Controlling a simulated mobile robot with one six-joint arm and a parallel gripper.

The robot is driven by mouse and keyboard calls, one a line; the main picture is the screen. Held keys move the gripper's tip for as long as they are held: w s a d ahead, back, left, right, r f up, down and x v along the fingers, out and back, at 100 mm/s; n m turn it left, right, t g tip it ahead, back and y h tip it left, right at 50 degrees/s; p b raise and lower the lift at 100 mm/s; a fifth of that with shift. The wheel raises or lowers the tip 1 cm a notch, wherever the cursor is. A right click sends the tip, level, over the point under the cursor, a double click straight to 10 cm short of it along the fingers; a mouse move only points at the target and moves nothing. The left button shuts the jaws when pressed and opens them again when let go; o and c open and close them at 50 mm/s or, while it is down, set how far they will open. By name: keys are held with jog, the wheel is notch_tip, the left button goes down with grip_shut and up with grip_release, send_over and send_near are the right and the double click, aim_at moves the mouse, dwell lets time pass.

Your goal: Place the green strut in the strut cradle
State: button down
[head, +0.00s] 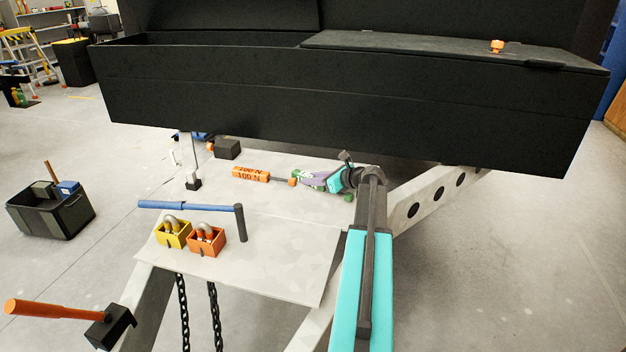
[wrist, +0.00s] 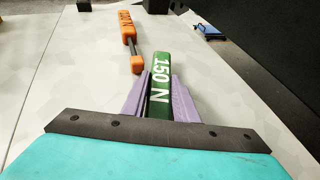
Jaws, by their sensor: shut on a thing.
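The green strut (wrist: 160,84), marked 150 N, lies between the purple fingers of my gripper (wrist: 157,92). The fingers are shut on it. In the head view my gripper (head: 318,179) is low over the right part of the pale plate, with a bit of the green strut (head: 305,173) showing. I cannot tell whether the strut touches the plate. An orange strut (head: 251,174), marked 100 N, lies just left of it; it also shows in the wrist view (wrist: 127,25). I cannot clearly make out the strut cradle.
A long black box (head: 330,100) overhangs the back of the plate (head: 270,265). A black block (head: 227,149) stands at the back. Yellow (head: 173,235) and orange (head: 205,240) boxes with shackles and a blue-handled bar (head: 190,206) are at the front left. A hammer (head: 60,313) is lower left.

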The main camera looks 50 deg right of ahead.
jog(key=c, duration=1.4)
grip_release()
jog(key=shift+s+r, duration=0.15)
jog(key=v, duration=1.1)
jog(key=shift+s+r, duration=0.1)
jog(key=shift+s, duration=0.25)
